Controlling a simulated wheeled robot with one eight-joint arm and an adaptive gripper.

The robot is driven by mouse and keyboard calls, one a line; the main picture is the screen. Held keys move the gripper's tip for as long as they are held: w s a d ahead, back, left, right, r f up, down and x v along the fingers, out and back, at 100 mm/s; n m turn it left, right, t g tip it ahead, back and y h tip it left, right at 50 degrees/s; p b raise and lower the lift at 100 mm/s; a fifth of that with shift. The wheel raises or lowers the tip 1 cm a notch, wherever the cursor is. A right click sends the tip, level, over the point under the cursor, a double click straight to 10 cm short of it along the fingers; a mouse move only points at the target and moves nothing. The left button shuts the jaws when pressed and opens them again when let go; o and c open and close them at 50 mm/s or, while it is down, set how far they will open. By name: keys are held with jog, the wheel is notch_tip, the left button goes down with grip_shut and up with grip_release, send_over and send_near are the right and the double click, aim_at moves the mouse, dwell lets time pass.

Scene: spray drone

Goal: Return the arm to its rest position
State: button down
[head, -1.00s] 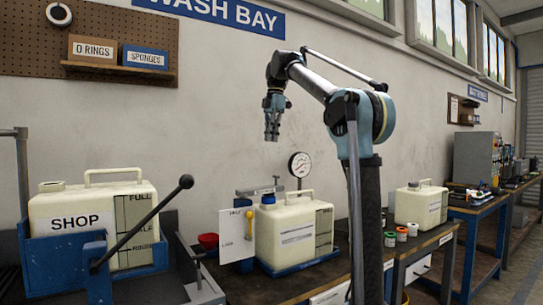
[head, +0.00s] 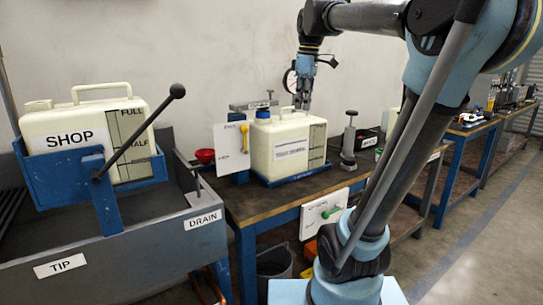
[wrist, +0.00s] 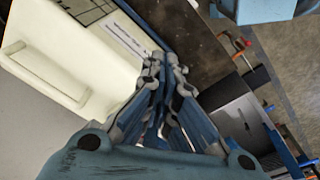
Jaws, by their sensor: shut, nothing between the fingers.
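My gripper (head: 302,97) hangs pointing down in the head view, over or behind the right end of the cream jug (head: 287,150). Its fingers are together with nothing between them; they also show in the wrist view (wrist: 165,72). The head view does not make clear how far the gripper is from the jug. My arm arches from the right side of the picture to the gripper. In the wrist view, the jug with its handle (wrist: 45,75) lies to the left of the fingers.
A jug labelled SHOP (head: 85,137) sits in a blue tipping cradle with a black-knobbed lever (head: 140,135) on the left. Open floor (head: 480,215) lies right.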

jog(key=s+d+f+m, duration=0.3)
jog(key=s+f, duration=0.3)
jog(key=f, duration=0.5)
jog(key=s+d+f+m+t, duration=0.1)
jog(key=s+f+m, duration=0.4)
jog(key=f, duration=0.6)
jog(key=s+d+f+m, duration=0.4)
jog(key=s+f+m, duration=0.1)
jog(key=s+f, duration=0.4)
notch_tip(320, 180, down, 3)
jog(key=shift+d+r+t+h, duration=0.1)
jog(key=shift+d+t+h, duration=0.2)
jog(key=shift+h, duration=0.1)
jog(key=shift+w, duration=0.1)
